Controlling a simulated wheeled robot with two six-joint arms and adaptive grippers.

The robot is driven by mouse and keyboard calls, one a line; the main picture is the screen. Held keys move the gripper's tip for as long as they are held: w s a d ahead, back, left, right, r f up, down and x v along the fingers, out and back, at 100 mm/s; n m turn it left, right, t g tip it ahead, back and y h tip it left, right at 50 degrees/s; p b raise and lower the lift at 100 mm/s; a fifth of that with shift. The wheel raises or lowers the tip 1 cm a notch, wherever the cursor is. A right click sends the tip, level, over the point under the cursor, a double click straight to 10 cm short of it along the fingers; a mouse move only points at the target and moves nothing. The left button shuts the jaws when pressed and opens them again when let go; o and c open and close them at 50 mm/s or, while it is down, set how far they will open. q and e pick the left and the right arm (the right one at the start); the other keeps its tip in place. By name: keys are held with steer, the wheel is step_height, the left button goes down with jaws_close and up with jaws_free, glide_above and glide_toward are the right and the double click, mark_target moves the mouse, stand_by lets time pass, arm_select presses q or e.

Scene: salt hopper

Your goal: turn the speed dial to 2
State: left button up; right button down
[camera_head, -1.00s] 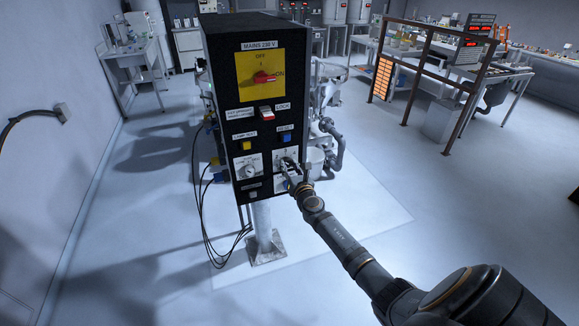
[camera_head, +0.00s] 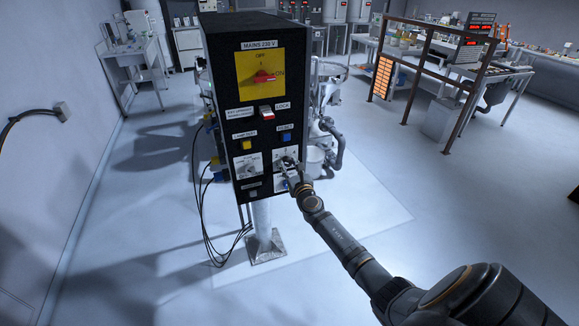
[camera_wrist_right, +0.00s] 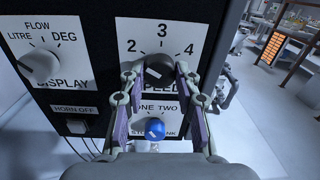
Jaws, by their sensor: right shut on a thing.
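The speed dial (camera_wrist_right: 158,71) is a dark round knob on a white plate marked 2, 3 and 4 in the right wrist view, with 3 at the top. A pale mark shows on its face; I cannot tell exactly which number it points at. My right gripper (camera_wrist_right: 157,78) is shut on the dial, one finger on its left and one on its right, covering parts of the plate. In the head view my right gripper (camera_head: 291,166) is at the lower right of the black control panel (camera_head: 225,100) and hides most of the dial. My left gripper is out of view.
A blue knob (camera_wrist_right: 155,129) marked ONE and TWO sits just below the dial, between my fingers. A display knob (camera_wrist_right: 41,66) is to the left. A red mains switch (camera_head: 264,76) is higher up.

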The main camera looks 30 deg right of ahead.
steer(key=c, duration=1)
jaws_free()
steer(key=shift+o, duration=0.2)
steer(key=v, duration=1.2)
